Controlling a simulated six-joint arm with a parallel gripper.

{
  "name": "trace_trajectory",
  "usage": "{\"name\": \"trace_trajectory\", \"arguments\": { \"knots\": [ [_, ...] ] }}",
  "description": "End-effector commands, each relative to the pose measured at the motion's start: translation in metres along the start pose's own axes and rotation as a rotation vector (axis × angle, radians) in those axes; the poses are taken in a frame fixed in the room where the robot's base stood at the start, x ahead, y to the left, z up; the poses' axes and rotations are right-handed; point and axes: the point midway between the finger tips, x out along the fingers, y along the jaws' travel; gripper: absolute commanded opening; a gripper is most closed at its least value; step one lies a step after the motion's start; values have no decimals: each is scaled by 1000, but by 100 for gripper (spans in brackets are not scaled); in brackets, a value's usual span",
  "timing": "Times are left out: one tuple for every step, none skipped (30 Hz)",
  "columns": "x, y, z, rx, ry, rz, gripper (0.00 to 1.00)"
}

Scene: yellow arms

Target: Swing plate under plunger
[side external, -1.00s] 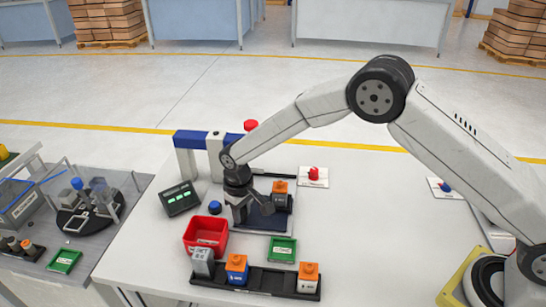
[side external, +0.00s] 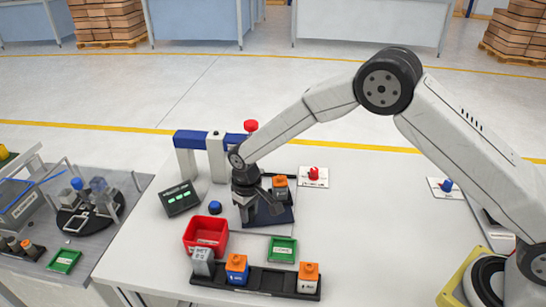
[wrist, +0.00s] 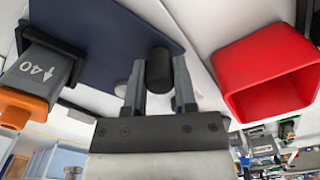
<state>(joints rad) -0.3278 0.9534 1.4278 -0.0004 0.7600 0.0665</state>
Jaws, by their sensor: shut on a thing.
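The dark blue plate (side external: 276,215) lies on the table below the press, turned at an angle. It shows large in the wrist view (wrist: 100,25). A block with an orange end and a grey body marked 40 (side external: 280,182) sits in a black holder on the plate; in the wrist view the block (wrist: 42,68) is at left. My gripper (side external: 247,217) is shut on the plate's black peg (wrist: 159,67), at the plate's left side. The plunger's red knob (side external: 251,126) is at the blue press beam (side external: 193,138); its lower end is hidden by my arm.
A red bin (side external: 206,248) stands close at front left, beside a blue knob (side external: 215,207) and a display box (side external: 180,198). A green tray (side external: 283,249) and black rack (side external: 265,279) with several blocks lie in front.

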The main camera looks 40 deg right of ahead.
Motion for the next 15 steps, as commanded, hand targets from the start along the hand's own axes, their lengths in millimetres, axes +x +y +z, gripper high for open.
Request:
{"name": "trace_trajectory", "arguments": {
  "knots": [
    [-1, 1, 0, 1, 1, 0, 13],
    [-1, 1, 0, 1, 1, 0, 13],
    [-1, 2, 1, 1, 1, 0, 13],
    [-1, 3, 1, 1, 1, 0, 13],
    [-1, 3, 2, 1, 1, 0, 13],
    [-1, 4, 3, 1, 1, 0, 13],
    [-1, 5, 3, 1, 1, 0, 13],
    [-1, 6, 4, 1, 2, 0, 13],
    [-1, 8, 5, 2, 2, 0, 13],
    [-1, 8, 5, 2, 2, 0, 14],
    [-1, 9, 6, 2, 1, 0, 14],
    [-1, 11, 7, 2, 1, 0, 14],
    [-1, 11, 8, 2, 1, 0, 14],
    [-1, 12, 8, 2, 2, 0, 14],
    [-1, 13, 9, 2, 2, 0, 14]
  ]
}}
